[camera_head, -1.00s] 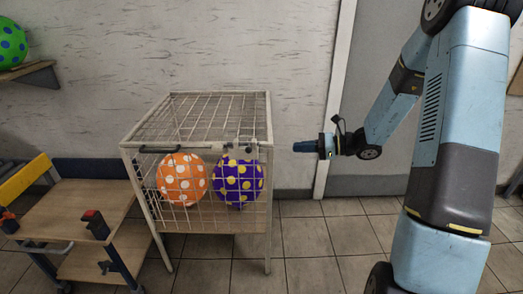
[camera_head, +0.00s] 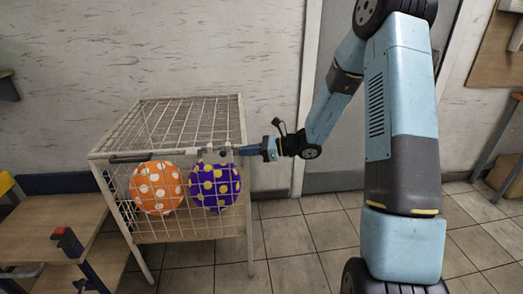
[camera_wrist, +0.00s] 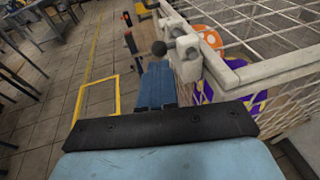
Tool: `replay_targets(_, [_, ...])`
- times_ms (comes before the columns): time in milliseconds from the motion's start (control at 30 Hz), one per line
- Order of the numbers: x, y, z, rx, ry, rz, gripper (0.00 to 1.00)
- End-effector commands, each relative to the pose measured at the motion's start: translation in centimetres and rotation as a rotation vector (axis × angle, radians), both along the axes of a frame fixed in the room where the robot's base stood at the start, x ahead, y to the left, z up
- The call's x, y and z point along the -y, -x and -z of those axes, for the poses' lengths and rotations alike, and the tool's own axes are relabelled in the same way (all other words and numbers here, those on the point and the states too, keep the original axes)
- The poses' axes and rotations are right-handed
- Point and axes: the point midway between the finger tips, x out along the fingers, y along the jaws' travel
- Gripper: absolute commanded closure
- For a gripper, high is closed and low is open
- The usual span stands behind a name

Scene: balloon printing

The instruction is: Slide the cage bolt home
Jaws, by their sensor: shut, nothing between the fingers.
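The wire cage (camera_head: 172,122) stands on legs, with an orange balloon with white dots (camera_head: 157,187) and a purple balloon with yellow dots (camera_head: 214,186) behind its mesh. The bolt hardware (camera_head: 223,152) sits on the front top rail near the right corner, small and partly covered by my gripper in the head view. In the wrist view I see a pale bracket (camera_wrist: 187,46) and a dark round knob (camera_wrist: 159,47) just beyond my fingers. My gripper (camera_head: 239,151) is shut and empty, with its blue fingertips (camera_wrist: 156,68) close to the knob; contact cannot be told.
A wooden-topped cart (camera_head: 45,222) with a red-capped clamp (camera_head: 66,241) stands left of the cage. A dark handle (camera_head: 130,158) is on the cage's front left. A yellow floor outline (camera_wrist: 96,92) shows in the wrist view. Tiled floor right of the cage is free.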

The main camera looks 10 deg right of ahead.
Motion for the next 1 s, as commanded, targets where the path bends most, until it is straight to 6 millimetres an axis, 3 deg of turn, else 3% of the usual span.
replay_targets(100, [-1.8, -0.3, 0.4, -0.001, 0.000, -0.002, 1.00])
replay_targets(333, [-3.8, -0.9, 0.8, -0.001, 0.000, 0.000, 1.00])
replay_targets(1000, [-3.9, -1.3, 0.9, -0.001, 0.000, 0.015, 1.00])
